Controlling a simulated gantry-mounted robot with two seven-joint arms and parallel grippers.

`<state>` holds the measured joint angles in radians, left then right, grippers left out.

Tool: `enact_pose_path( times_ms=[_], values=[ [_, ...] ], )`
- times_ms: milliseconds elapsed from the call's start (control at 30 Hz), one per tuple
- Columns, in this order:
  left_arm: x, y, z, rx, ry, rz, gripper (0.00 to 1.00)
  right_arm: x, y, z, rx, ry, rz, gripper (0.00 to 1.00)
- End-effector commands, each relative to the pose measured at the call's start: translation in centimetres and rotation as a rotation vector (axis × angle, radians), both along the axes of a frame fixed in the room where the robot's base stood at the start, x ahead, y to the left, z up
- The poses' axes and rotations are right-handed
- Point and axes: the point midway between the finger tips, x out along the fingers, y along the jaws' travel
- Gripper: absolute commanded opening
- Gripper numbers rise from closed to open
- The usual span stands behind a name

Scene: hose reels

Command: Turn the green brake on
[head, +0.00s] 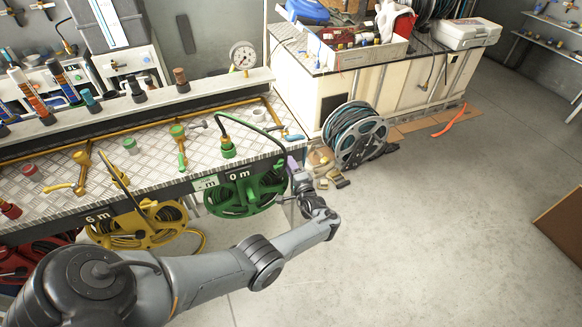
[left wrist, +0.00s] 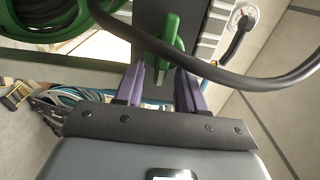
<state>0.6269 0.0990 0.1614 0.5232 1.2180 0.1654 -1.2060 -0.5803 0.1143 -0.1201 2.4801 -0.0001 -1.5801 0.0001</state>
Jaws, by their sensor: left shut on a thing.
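The green hose reel (head: 238,200) hangs under the bench front, below the "0 m" sign. My left gripper (head: 293,165) is at the right end of this reel, by the bench corner. In the left wrist view its two purple fingers (left wrist: 162,85) stand on either side of the green brake lever (left wrist: 166,45) and are shut on it. Part of the green reel also shows in the left wrist view (left wrist: 65,38), at top left. In the head view the brake lever is hidden by the gripper and cannot be made out. My right gripper is in neither view.
A yellow reel (head: 140,225) and a red reel (head: 25,262) hang farther left. A dark hose (left wrist: 215,75) arches across the wrist view close above the fingers. A loose hose reel (head: 355,135) stands on the floor beyond.

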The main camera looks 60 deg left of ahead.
Motion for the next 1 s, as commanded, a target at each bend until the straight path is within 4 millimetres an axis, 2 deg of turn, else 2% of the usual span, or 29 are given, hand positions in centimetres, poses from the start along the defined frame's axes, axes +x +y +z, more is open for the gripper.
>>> enact_pose_path(
  times_ms=[167,200,300,700,867,1000],
  values=[
    [-0.1,0.1,-0.1,-0.001,0.000,0.003,0.09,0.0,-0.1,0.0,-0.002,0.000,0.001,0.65],
    [-0.1,0.1,-0.1,-0.001,0.000,0.003,0.45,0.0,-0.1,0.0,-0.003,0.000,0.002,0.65],
    [-0.1,0.0,0.0,0.000,0.000,0.002,0.61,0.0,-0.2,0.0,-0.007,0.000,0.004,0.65],
    [-0.1,-0.4,0.1,0.000,-0.001,0.000,0.62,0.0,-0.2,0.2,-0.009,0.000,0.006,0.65],
    [-0.4,-2.2,0.2,-0.001,-0.001,-0.001,0.62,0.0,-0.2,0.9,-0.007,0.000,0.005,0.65],
    [-0.9,-4.5,0.1,-0.002,0.000,-0.002,0.62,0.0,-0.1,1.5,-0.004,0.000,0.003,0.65]
  ],
)
